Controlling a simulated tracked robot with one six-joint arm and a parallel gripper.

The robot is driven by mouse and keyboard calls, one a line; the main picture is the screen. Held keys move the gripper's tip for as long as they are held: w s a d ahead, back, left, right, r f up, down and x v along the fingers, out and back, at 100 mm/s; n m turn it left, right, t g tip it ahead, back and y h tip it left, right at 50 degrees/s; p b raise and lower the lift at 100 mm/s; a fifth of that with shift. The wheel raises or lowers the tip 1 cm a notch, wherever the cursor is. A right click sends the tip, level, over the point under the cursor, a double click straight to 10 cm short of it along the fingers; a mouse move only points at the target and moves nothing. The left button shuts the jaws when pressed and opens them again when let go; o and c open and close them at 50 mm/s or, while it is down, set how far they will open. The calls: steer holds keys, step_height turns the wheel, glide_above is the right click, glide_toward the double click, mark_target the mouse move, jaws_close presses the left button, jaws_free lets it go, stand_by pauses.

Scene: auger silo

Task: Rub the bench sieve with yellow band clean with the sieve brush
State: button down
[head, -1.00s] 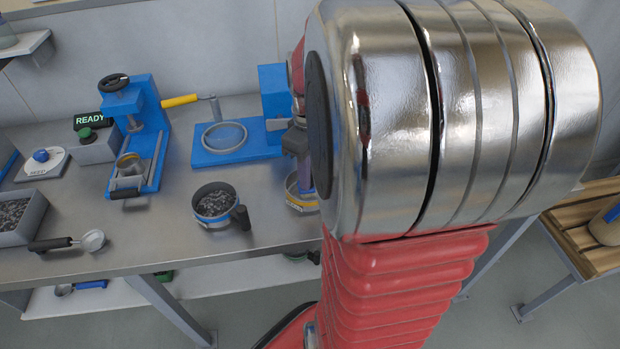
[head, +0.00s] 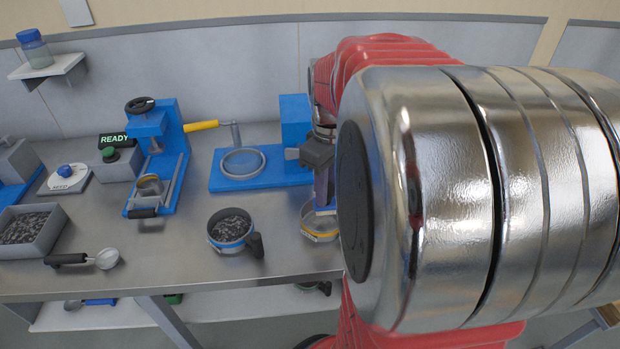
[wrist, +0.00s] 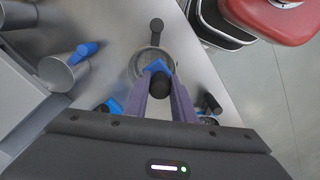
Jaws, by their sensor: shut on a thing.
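The bench sieve with yellow band (head: 318,237) stands near the bench's front edge in the head view, its right part hidden by my arm. In the wrist view a round sieve (wrist: 135,66) with a dark handle pointing up the picture lies just beyond my fingertips. My gripper (wrist: 161,92) is shut on the sieve brush (wrist: 160,84), which shows a dark rounded handle and a blue part (wrist: 156,66) overlapping the sieve's opening. Whether the brush touches the mesh I cannot tell. In the head view my gripper (head: 322,190) is just above the sieve, partly hidden.
A blue-banded holder of dark grains (head: 231,227) stands left of the sieve. Behind are a blue plate with a ring (head: 238,182) and a blue press (head: 158,150). A scoop (head: 88,260) and a grain tray (head: 30,230) are at left. Bare bench lies between them.

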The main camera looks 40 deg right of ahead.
steer(key=shift+f, duration=0.2)
steer(key=shift+w+d+f, duration=0.1)
steer(key=shift+f, duration=0.85)
steer(key=shift+w+d+f, duration=0.1)
steer(key=shift+w+f, duration=0.05)
steer(key=shift+f, duration=0.85)
steer(key=shift+w+d+f, duration=0.1)
steer(key=shift+f, duration=0.85)
steer(key=shift+f, duration=0.95)
steer(key=shift+w+d+r, duration=0.1)
steer(key=shift+w+d, duration=0.45)
steer(key=shift+w, duration=0.3)
steer(key=shift+w+d, duration=0.5)
steer(key=shift+w, duration=0.35)
steer(key=shift+s, duration=0.1)
steer(key=shift+s+a, duration=0.55)
steer(key=shift+s, duration=0.3)
steer(key=shift+s+a, duration=0.55)
steer(key=shift+s, duration=0.25)
